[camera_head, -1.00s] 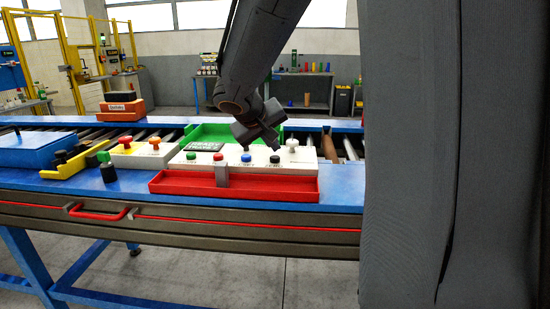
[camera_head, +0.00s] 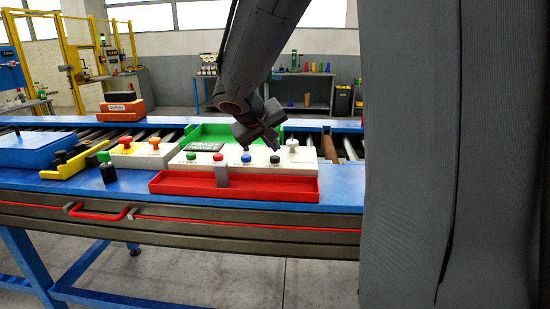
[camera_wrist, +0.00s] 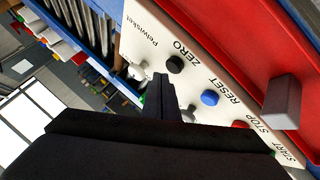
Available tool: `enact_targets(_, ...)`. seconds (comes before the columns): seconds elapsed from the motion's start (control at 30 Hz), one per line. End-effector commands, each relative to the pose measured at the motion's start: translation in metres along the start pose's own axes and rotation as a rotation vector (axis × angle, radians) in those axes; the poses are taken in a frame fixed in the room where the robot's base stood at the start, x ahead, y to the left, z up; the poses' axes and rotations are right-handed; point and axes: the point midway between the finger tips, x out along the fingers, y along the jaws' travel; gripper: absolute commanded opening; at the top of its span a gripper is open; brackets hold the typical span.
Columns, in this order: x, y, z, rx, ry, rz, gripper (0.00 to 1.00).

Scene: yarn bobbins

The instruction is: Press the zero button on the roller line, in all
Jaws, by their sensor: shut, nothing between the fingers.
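The white control panel (camera_head: 207,166) stands on the blue roller line. The black button (camera_wrist: 175,64) beside the word ZERO is in plain sight in the wrist view; it also shows in the head view (camera_head: 275,159). A blue button (camera_wrist: 209,97) marked RESET sits beside it, then a red button (camera_head: 218,157) by STOP and a green button (camera_head: 191,155) at the START end. My gripper (camera_wrist: 160,82) is shut and empty. In the head view its tip hangs just above and behind the black button; I see no clear contact.
A white knob (camera_head: 292,144) stands close to my gripper on the panel. A red tray (camera_head: 260,188) lies in front, with a grey block (camera_head: 222,176) at its back edge. A green bin (camera_head: 215,130) stands behind.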

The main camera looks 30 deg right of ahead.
Motion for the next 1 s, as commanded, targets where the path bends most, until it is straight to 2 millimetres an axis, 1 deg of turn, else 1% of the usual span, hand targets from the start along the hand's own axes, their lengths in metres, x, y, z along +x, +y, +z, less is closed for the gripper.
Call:
enact_targets(0.4, 0.0001, -0.0001, 0.0001, 0.000, 0.000, 0.000, 0.00)
enact_targets(0.8, 0.0059, -0.0048, 0.0042, 0.001, 0.000, 0.000, 0.00)
enact_targets(1.0, 0.0056, -0.0046, 0.0044, 0.001, 0.000, 0.000, 0.00)
